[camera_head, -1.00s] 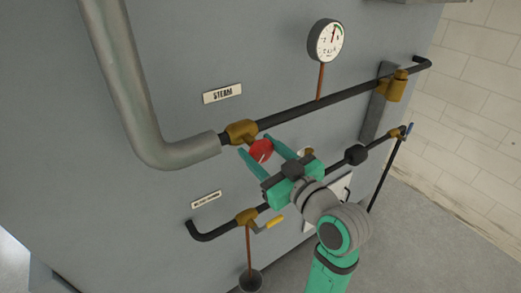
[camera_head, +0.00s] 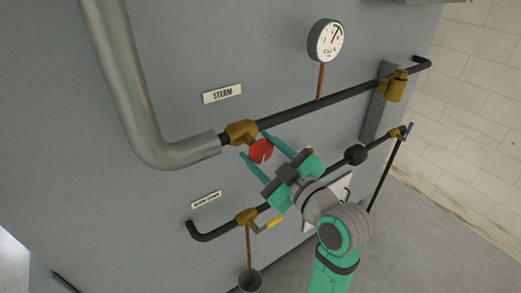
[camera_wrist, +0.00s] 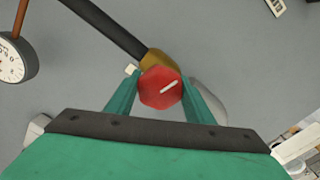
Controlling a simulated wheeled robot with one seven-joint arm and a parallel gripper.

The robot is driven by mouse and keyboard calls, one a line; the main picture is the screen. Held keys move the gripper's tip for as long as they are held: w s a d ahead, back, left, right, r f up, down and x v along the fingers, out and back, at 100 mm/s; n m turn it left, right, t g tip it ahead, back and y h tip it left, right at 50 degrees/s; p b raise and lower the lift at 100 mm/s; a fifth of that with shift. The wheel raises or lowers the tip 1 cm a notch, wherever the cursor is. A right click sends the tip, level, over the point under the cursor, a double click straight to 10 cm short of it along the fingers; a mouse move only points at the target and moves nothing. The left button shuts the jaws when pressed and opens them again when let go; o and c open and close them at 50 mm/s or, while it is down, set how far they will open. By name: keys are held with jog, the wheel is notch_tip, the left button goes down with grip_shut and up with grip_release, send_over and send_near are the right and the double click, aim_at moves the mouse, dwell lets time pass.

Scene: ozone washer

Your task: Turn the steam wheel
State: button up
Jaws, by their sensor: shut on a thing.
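The steam wheel is a red, faceted knob (camera_head: 261,151) on a brass valve (camera_head: 241,131) in the black pipe, below the STEAM label (camera_head: 222,94). My gripper (camera_head: 259,150) has one green finger on each side of the wheel and is shut on it. In the wrist view, the red wheel (camera_wrist: 160,88) sits between the two finger ends, with a pale mark slanting across its face. Part of the brass valve (camera_wrist: 153,60) shows behind it.
A round gauge (camera_head: 325,41) stands above the pipe. A thick grey pipe (camera_head: 135,100) bends in from the left. A lower pipe carries a brass valve with a yellow handle (camera_head: 275,222), close below my gripper. A tiled wall (camera_head: 480,90) is at the right.

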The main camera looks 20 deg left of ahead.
jog(key=o, duration=1.1)
jog(key=v, duration=1.1)
